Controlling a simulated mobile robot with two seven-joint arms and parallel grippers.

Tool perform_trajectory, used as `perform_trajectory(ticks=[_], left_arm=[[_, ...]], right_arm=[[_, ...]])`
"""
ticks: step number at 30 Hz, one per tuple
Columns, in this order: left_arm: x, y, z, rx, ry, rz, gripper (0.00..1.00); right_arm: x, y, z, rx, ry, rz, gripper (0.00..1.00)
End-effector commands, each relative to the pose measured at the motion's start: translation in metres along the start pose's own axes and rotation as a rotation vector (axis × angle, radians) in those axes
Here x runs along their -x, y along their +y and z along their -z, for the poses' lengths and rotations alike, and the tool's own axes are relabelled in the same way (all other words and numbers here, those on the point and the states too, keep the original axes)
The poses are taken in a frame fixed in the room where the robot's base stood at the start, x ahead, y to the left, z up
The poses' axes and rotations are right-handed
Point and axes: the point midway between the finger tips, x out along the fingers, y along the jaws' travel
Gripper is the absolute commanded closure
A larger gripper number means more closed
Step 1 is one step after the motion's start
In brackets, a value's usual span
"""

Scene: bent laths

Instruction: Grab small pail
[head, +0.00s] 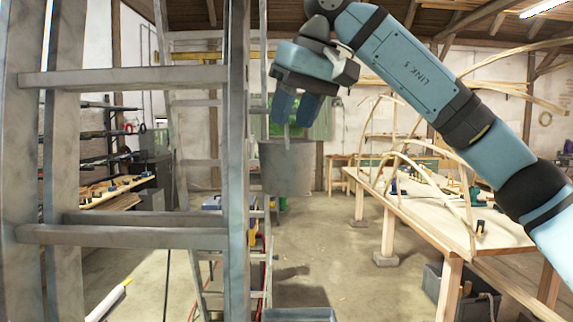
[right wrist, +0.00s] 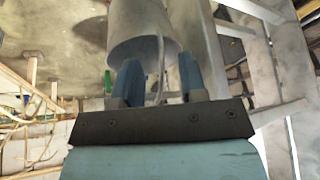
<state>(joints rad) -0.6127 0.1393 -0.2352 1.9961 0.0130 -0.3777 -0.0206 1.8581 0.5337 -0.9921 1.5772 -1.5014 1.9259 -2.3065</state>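The small pail (head: 288,168) is grey and stands out in mid-height beside the ladder's right rail in the head view. It also shows in the right wrist view (right wrist: 138,36), past my fingers. A thin pale handle (right wrist: 161,72) runs from the pail to between my right fingers. My right gripper (head: 295,112) is just above the pail, fingers pointing down. In the right wrist view its fingers (right wrist: 160,80) are apart, with a gap on both sides of the handle. What bears the pail is hidden. My left gripper is not in view.
A grey stepladder (head: 238,180) stands close at the left, its rail right beside the pail. A wooden workbench (head: 430,208) with bent laths (head: 425,172) is at the right. A dark crate (head: 462,296) sits under it. The concrete floor between is mostly clear.

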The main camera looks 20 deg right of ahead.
Motion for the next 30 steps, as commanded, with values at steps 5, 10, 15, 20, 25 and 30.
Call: perform_trajectory(ticks=[5, 10, 15, 20, 25, 30], left_arm=[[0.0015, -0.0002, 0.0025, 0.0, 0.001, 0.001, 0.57], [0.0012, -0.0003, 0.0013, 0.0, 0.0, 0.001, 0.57], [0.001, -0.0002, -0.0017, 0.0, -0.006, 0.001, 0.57], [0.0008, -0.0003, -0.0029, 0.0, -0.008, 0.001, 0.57], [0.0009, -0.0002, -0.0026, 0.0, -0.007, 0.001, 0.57], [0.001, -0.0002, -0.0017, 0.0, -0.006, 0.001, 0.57]], right_arm=[[-0.0133, -0.0005, -0.0003, 0.001, 0.001, 0.001, 0.61], [-0.0132, -0.0006, -0.0004, 0.001, 0.001, 0.001, 0.66], [-0.0131, -0.0006, -0.0003, 0.001, 0.001, 0.001, 1.0], [-0.0129, -0.0007, -0.0003, 0.001, 0.001, 0.001, 1.0], [-0.0124, -0.0008, -0.0002, 0.001, 0.002, 0.001, 1.0], [-0.0119, -0.001, 0.0, 0.001, 0.002, 0.001, 1.0]])
